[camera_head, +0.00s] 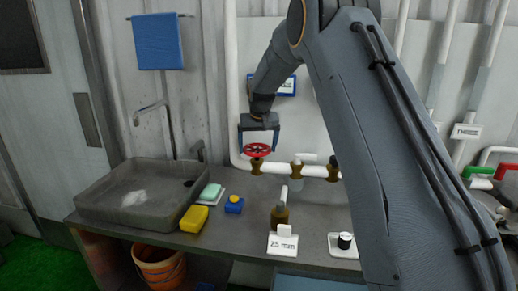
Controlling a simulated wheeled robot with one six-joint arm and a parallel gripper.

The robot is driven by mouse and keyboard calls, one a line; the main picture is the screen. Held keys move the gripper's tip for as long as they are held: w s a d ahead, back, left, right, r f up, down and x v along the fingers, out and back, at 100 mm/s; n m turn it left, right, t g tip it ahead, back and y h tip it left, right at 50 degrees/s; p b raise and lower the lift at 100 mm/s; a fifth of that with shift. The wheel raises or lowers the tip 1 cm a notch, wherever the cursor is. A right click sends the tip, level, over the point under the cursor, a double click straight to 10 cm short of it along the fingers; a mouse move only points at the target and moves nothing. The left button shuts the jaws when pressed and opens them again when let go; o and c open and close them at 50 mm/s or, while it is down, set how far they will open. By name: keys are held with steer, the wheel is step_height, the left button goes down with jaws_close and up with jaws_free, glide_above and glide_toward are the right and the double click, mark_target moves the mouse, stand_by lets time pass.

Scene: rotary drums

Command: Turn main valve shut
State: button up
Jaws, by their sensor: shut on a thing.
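A red round valve handwheel (257,150) sits on a brass body on the white pipe along the wall, above the back of the counter. My gripper (259,144) reaches down to it from above and is shut on the red handwheel, with a finger at each side of it. My arm comes in from the upper right and hides part of the wall and pipes.
An orange bucket (160,266) is below. Red and green handles (490,170) are at far right.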

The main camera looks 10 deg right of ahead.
steer(key=shift+a+m+h+b, duration=0.2)
steer(key=shift+m+h+b, duration=0.1)
steer(key=shift+m, duration=0.4)
steer(key=o, duration=0.8)
steer(key=shift+o, duration=0.2)
